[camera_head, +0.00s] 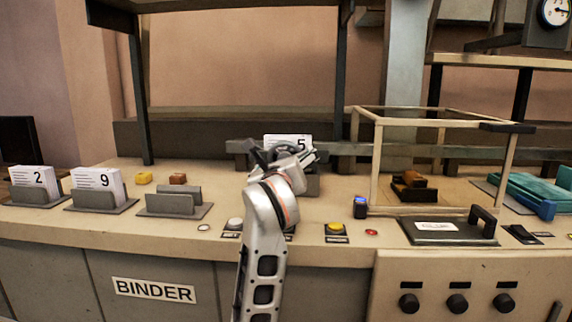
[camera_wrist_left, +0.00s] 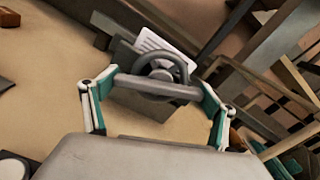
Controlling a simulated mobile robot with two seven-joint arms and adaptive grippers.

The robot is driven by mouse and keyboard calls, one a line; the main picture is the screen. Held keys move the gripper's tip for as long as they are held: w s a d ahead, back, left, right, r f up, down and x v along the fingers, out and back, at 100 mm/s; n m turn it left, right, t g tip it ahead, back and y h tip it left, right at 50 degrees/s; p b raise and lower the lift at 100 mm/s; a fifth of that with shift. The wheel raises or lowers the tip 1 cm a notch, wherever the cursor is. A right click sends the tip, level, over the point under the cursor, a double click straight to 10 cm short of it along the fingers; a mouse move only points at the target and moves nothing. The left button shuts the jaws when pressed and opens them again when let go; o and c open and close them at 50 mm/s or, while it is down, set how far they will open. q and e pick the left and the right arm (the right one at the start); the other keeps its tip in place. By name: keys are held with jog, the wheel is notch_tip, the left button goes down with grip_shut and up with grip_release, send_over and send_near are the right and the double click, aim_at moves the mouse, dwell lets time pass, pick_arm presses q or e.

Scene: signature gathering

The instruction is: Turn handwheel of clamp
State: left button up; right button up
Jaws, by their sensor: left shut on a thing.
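The clamp's dark round handwheel (camera_wrist_left: 162,75) is in the middle of the left wrist view, in front of a white card (camera_wrist_left: 168,44). In the head view the handwheel is mostly hidden behind my left gripper (camera_head: 287,156), below the card marked 5 (camera_head: 292,140). My left gripper (camera_wrist_left: 158,86) is shut on the handwheel, with one finger on each side. A grey bar spans between the fingers; the exact contact is hard to see. The clamp's grey body (camera_head: 313,184) shows just right of the gripper. My right gripper is not in view.
Card holders marked 2 (camera_head: 37,194) and 9 (camera_head: 102,206) and an empty holder (camera_head: 173,207) stand to the left. Buttons line the front edge.

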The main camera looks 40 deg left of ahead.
pick_arm(q)
jog(key=shift+f+n, duration=0.15)
jog(key=shift+n, duration=0.95)
jog(key=shift+n+b, duration=0.45)
jog(key=shift+n, duration=0.25)
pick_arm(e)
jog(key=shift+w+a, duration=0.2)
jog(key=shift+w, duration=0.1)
pick_arm(q)
jog(key=o, duration=1)
jog(key=shift+o, duration=0.2)
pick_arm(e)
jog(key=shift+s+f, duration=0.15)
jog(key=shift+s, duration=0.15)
pick_arm(q)
jog(key=shift+s+d, duration=0.1)
jog(key=v, duration=1.2)
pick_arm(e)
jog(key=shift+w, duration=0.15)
